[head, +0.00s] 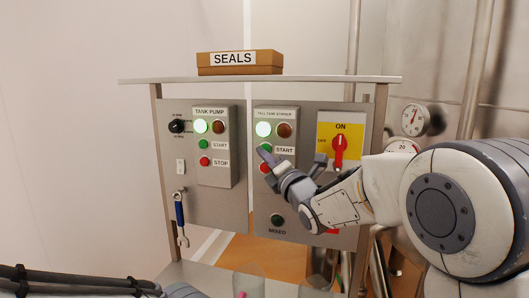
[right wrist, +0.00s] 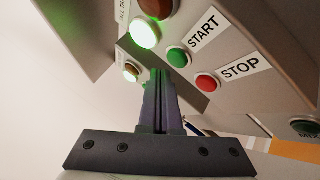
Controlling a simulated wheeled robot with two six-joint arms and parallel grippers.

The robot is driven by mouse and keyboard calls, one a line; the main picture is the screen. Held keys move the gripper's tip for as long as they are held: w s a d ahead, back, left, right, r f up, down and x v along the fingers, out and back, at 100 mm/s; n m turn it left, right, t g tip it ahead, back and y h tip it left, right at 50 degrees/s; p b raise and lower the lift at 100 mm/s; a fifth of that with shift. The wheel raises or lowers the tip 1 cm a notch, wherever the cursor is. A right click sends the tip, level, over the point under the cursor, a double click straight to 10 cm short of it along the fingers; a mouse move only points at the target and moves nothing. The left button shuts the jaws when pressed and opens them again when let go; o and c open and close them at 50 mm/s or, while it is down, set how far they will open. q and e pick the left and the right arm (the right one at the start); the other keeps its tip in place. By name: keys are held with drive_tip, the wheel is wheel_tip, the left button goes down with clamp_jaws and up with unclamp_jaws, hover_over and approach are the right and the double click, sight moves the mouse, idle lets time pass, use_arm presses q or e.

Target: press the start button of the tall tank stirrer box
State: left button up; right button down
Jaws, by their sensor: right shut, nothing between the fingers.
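The tall tank stirrer box (head: 290,118) is a grey box on the panel, right of the tank pump box. Its upper left lamp (head: 263,129) glows green; the lamp beside it is dark brown. My right gripper (head: 264,152) is shut and empty in front of the box, covering its start button in the head view. In the right wrist view the green start button (right wrist: 177,57) shows just up and right of my fingertips (right wrist: 160,75); I cannot tell whether they touch. The red stop button (right wrist: 206,83) is beside it. My left gripper is out of view.
The tank pump box (head: 214,175) has a lit green lamp. A yellow plate with a red switch (head: 340,148) is right of the stirrer box. A green mixed button (head: 277,220) sits below. A wrench (head: 180,215) hangs left; a seals box (head: 240,68) stands on top.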

drive_tip(key=s+b, duration=0.1)
drive_tip(key=s, duration=0.1)
drive_tip(key=s+a+b, duration=0.1)
drive_tip(key=s+b, duration=0.1)
drive_tip(key=shift+s+a, duration=0.2)
idle(0.5)
drive_tip(key=s+a+f+m+g+h, duration=0.1)
drive_tip(key=s+f+m+g+h, duration=0.1)
drive_tip(key=s+f+m+g, duration=0.5)
drive_tip(key=s+a+f+m+g+h, duration=0.15)
drive_tip(key=s+f+m, duration=0.35)
drive_tip(key=f, duration=0.7)
drive_tip(key=s+d+f+m+g+h, duration=0.1)
drive_tip(key=s+d+f+m+g, duration=0.1)
drive_tip(key=s, duration=0.6)
drive_tip(key=s+d+f+m+g+h, duration=0.2)
drive_tip(key=s+f+m+g, duration=0.2)
drive_tip(key=s, duration=0.5)
drive_tip(key=s+d+f+m+g+h, duration=0.1)
drive_tip(key=s+f+m+g, duration=0.3)
drive_tip(key=s, duration=0.4)
drive_tip(key=shift+s+d+f, duration=0.3)
drive_tip(key=shift+d+f, duration=0.55)
drive_tip(key=shift+f, duration=0.05)
